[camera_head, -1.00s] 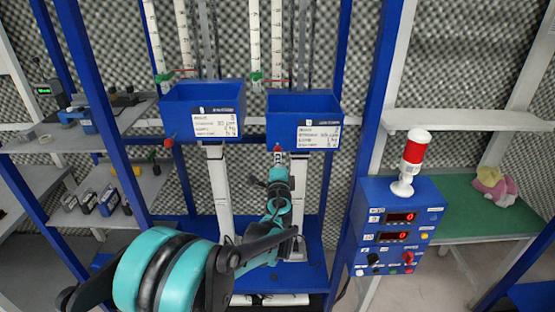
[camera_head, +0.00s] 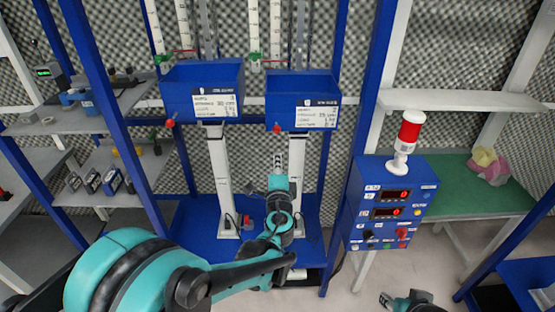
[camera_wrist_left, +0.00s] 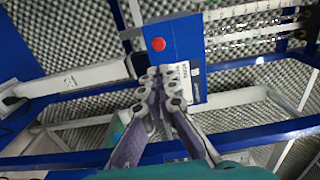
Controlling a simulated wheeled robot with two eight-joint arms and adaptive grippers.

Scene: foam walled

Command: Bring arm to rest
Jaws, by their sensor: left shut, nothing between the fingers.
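My left arm, teal and black, reaches in from the bottom left of the head view. Its gripper (camera_head: 278,162) is shut and empty, pointing up in front of the blue rack, below the right-hand blue box (camera_head: 302,86). In the left wrist view the fingers of this gripper (camera_wrist_left: 162,78) are together with nothing between them, and a blue box with a red knob (camera_wrist_left: 172,60) lies beyond them. Part of my right gripper (camera_head: 388,300) shows at the bottom edge of the head view. Its fingers are too small and cut off to read.
A second blue box (camera_head: 203,75) hangs to the left. A blue control box (camera_head: 387,205) with red displays and a red-and-white beacon (camera_head: 408,140) stands right of the rack. Shelves (camera_head: 110,175) are at left. A green-topped table (camera_head: 465,195) is at right.

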